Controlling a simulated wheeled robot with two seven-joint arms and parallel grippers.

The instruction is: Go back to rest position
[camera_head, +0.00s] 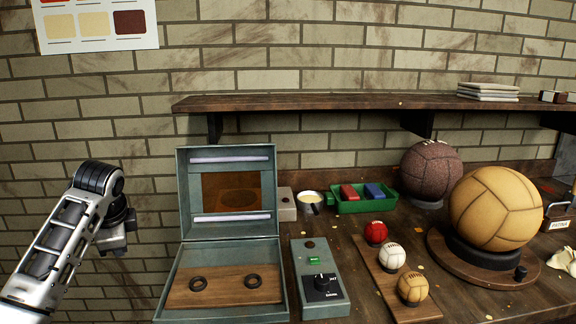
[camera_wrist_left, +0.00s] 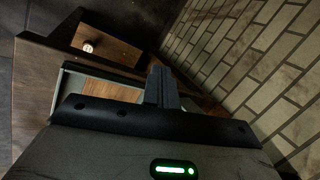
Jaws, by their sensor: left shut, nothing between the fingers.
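My left gripper (camera_head: 118,238) is at the left of the head view, in front of the brick wall and left of the open grey-green box. In the left wrist view its fingers (camera_wrist_left: 161,86) are together with nothing between them. It touches nothing that I can see. My right gripper does not show in either view.
The open box (camera_head: 228,252) holds a wooden board with two dark rings. A control box (camera_head: 320,278), a green tray (camera_head: 362,199), three small balls on a board (camera_head: 372,262), a brown ball (camera_head: 430,168) and a large tan ball (camera_head: 496,209) stand rightward. A shelf (camera_head: 350,101) overhangs.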

